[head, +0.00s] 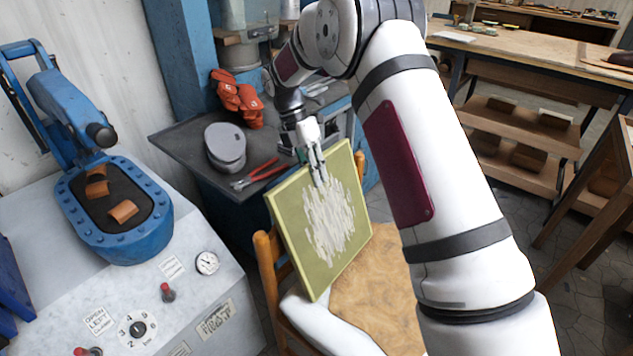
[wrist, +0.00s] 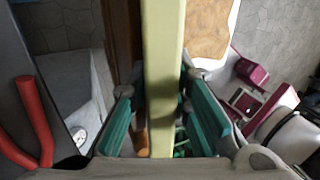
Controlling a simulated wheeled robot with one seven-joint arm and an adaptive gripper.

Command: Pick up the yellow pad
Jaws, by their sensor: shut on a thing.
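The yellow pad (head: 290,225) is a flat square board, yellow-green with whitish streaks over its face. It is held upright and tilted in front of a wooden chair in the head view. My gripper (head: 319,172) has its fingers on the pad's upper edge. In the wrist view the pad (wrist: 162,70) shows edge-on as a pale yellow strip between the two green finger pads of my gripper (wrist: 162,115). The gripper is shut on it.
A wooden chair (head: 375,290) with a tan seat stands right behind the pad. A dark table (head: 185,140) behind carries red-handled pliers (head: 262,172), a grey object (head: 225,147) and orange gloves (head: 238,98). A blue press (head: 115,215) stands at left, a workbench (head: 530,50) at back right.

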